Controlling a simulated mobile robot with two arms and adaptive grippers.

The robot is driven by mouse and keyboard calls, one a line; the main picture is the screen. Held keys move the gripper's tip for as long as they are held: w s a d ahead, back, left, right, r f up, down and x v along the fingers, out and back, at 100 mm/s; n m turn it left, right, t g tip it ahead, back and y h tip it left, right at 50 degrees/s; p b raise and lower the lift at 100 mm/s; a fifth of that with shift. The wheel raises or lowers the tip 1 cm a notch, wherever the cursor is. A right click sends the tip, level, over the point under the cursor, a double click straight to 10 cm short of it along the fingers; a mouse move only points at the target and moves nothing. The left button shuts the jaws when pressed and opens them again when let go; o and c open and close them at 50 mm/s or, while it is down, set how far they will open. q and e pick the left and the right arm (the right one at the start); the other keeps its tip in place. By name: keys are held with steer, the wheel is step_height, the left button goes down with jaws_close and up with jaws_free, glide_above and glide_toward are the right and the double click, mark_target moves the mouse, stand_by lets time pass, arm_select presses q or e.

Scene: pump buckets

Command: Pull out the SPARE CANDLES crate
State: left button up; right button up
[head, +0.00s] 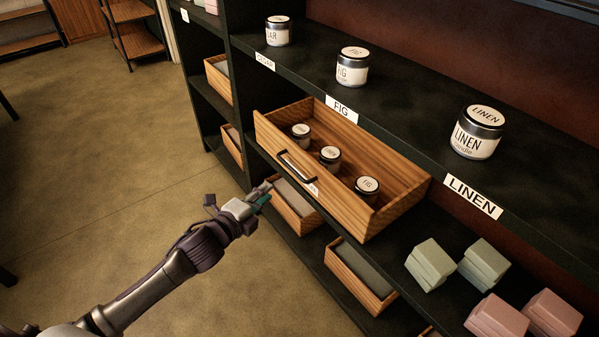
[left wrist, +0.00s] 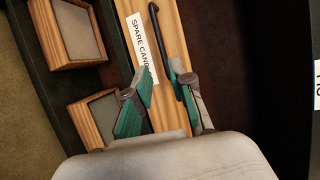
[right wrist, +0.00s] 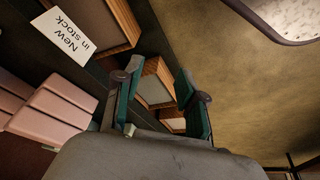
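The SPARE CANDLES crate (head: 398,211) is a wooden drawer sticking out of the dark shelf in the head view, with three candle jars inside. Its dark bar handle (head: 296,167) is on the front face. In the left wrist view, the handle (left wrist: 167,50) runs beside a white label (left wrist: 139,48) reading "SPARE CAND", the rest hidden. My left gripper (head: 266,193) is just in front of and below the handle. Its fingers (left wrist: 160,78) are apart, with the handle's lower end close to the right finger; contact is unclear. My right gripper (right wrist: 159,75) is open and empty, outside the head view.
Labelled candle jars, such as the LINEN jar (head: 478,132), stand on the shelf above. Smaller wooden crates (head: 360,275) sit below. Green boxes (head: 430,264) and pink boxes (head: 497,317) are at the lower right. A "New in stock" sign (right wrist: 62,37) shows in the right wrist view. Floor at left is clear.

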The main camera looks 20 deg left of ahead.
arm_select(q)
steer(key=b, duration=0.1)
glide_toward(292, 168)
steer(key=w+f, duration=0.1)
steer(key=w, duration=0.2)
steer(key=x, duration=0.2)
steer(key=b+x, duration=0.1)
steer(key=x, duration=0.1)
steer(key=b+x, duration=0.1)
steer(key=x, duration=0.1)
steer(key=shift+w+d+f, duration=0.2)
steer(key=shift+d, duration=0.2)
steer(key=shift+w, duration=0.25)
arm_select(e)
steer(key=w+a+r+t+y, duration=0.1)
steer(key=w+a+r+t, duration=0.1)
steer(key=w, duration=0.4)
steer(key=w+a+r+t+y, duration=0.1)
steer(key=w+a+r+t, duration=0.1)
steer(key=w+r+t, duration=0.3)
steer(key=shift+w+a+r+t, duration=0.15)
steer(key=shift+w+a+t, duration=0.15)
steer(key=shift+w+t, duration=0.65)
arm_select(q)
steer(key=shift+c, duration=0.2)
jaws_close()
